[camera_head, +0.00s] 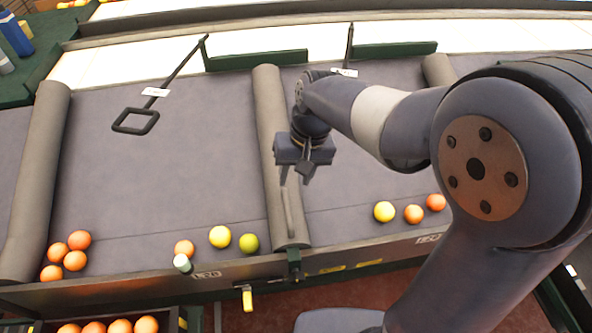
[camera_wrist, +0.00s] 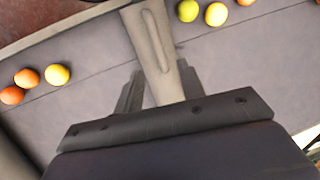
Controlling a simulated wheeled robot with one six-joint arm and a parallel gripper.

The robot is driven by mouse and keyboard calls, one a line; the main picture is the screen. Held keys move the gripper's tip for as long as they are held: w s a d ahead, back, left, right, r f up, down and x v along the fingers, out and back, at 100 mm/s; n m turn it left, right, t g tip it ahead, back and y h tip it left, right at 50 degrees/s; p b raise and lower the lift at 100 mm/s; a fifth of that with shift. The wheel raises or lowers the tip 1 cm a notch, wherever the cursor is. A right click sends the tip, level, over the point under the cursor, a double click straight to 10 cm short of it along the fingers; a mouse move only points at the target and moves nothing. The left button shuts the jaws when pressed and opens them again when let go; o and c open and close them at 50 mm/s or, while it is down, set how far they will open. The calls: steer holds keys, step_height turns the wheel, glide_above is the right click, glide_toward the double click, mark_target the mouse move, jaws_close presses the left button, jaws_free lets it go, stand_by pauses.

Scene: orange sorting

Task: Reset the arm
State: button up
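My gripper (camera_head: 295,178) hangs above the grey padded divider (camera_head: 270,120) between two sorting bays, with its fingers pointing down. In the wrist view, my gripper (camera_wrist: 160,76) has its two fingers apart and nothing between them; the divider (camera_wrist: 150,40) shows beyond them. My arm reaches in from the right of the head view, bent at the elbow. The oranges and yellow-green fruits in the bays are clear of the fingers.
Left bay fruits include an orange (camera_head: 184,248), a yellow one (camera_head: 220,236) and a green one (camera_head: 249,243). Several oranges (camera_head: 75,261) sit in its left corner. The right bay holds a yellow fruit (camera_head: 384,211). A black square-ended tool (camera_head: 136,120) stands at the back.

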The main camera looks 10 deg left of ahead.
mark_target(288, 207)
steer(key=shift+f, duration=0.15)
steer(key=f, duration=0.3)
steer(key=a+f, duration=0.1)
steer(key=f, duration=0.2)
steer(key=a+f, duration=0.1)
steer(key=f, duration=0.3)
steer(key=shift+s+f+p, duration=0.1)
steer(key=shift+s+p, duration=0.2)
steer(key=shift+p, duration=0.1)
steer(key=shift+w+d+f, duration=0.1)
steer(key=shift+d, duration=0.15)
steer(key=shift+w+d, duration=0.15)
steer(key=shift+d, duration=0.4)
